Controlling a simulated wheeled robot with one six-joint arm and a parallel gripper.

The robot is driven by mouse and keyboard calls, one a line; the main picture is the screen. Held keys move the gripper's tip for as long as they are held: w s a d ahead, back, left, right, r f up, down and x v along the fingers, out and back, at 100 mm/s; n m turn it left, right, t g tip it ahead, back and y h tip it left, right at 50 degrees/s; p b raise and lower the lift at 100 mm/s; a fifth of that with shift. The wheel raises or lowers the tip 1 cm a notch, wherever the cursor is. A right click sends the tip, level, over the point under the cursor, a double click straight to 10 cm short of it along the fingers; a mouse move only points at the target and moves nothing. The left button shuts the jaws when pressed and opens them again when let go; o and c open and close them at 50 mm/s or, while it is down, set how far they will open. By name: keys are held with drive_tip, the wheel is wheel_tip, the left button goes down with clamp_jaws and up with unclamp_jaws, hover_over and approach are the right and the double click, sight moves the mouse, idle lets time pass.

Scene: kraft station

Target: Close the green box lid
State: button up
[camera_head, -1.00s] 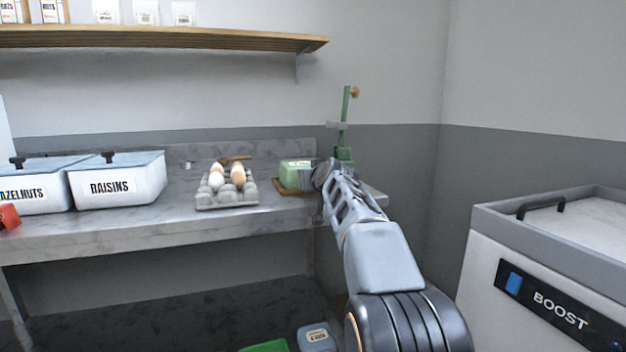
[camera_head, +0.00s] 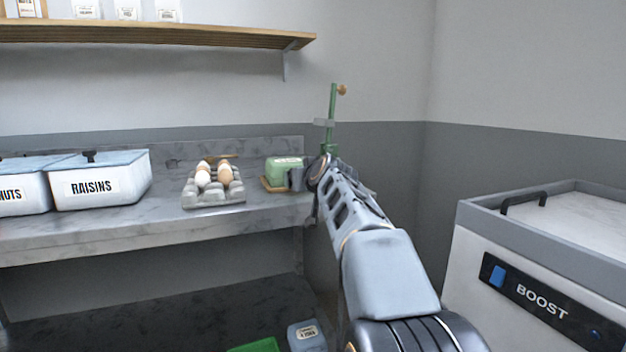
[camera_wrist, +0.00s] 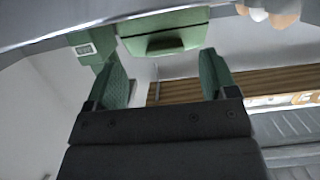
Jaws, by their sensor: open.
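My gripper (camera_head: 306,178) is at the right side of the box, partly hidden by my arm. In the wrist view my gripper (camera_wrist: 157,60) has its two green-padded fingers wide apart with nothing between them.
A green stand (camera_head: 332,130) rises just behind my gripper. An egg tray (camera_head: 213,193) stands left of the box, then the raisins bin (camera_head: 98,181). A green thing (camera_head: 255,345) and a blue-grey container (camera_head: 306,337) are low down. A white BOOST unit (camera_head: 540,270) stands at right.

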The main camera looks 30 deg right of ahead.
drive_tip(key=v, duration=0.8)
drive_tip(key=shift+s, duration=0.2)
drive_tip(key=s+a+r+n+g+y+p, duration=0.1)
drive_tip(key=s+a+r+g+y+p, duration=0.3)
drive_tip(key=p, duration=0.6)
drive_tip(key=s+a+g+h+p, duration=0.1)
drive_tip(key=a+p, duration=0.6)
drive_tip(key=p, duration=0.3)
drive_tip(key=s+a+g+p, duration=0.3)
drive_tip(key=s+p, duration=0.3)
drive_tip(key=p, duration=0.2)
drive_tip(key=s+a+n+g+p, duration=0.1)
drive_tip(key=s+a+g+p, duration=0.2)
drive_tip(key=s+p, duration=0.4)
drive_tip(key=r+p, duration=0.1)
drive_tip(key=p, duration=0.1)
drive_tip(key=shift+s+p, duration=0.25)
drive_tip(key=shift+p, duration=0.05)
